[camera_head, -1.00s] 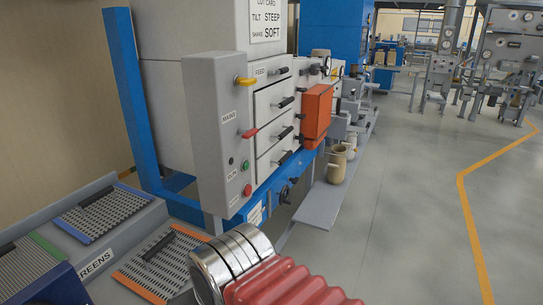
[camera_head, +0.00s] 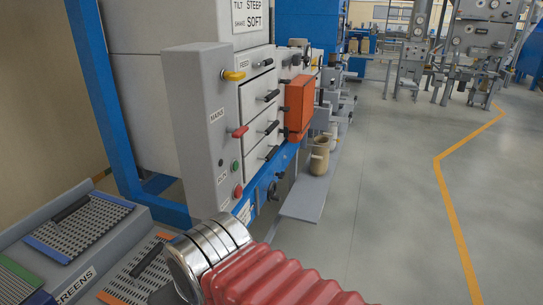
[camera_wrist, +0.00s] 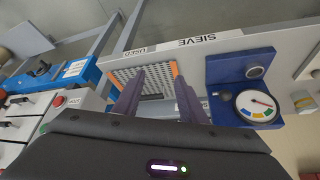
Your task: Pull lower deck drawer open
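A grey-white cabinet front holds a stack of white drawers with black bar handles, under a FEED label, in the head view. The lowest drawer (camera_head: 257,158) has its handle (camera_head: 271,153) on its front, and all the drawers look shut. No drawer label for the lower deck is readable. In the wrist view white drawers (camera_wrist: 18,128) with black handles show at the left edge. My gripper (camera_wrist: 158,85) has its two dark fingers apart with nothing held. It points over an orange-edged screen, away from the drawers. In the head view my gripper is out of sight beyond my red arm sleeve.
A control box (camera_head: 203,130) with yellow and red levers and buttons stands left of the drawers. An orange box (camera_head: 299,103) juts out right of them. A screen rack (camera_head: 150,225) stands front left. A gauge (camera_wrist: 257,107) shows in the wrist view. Open floor (camera_head: 385,200) lies right.

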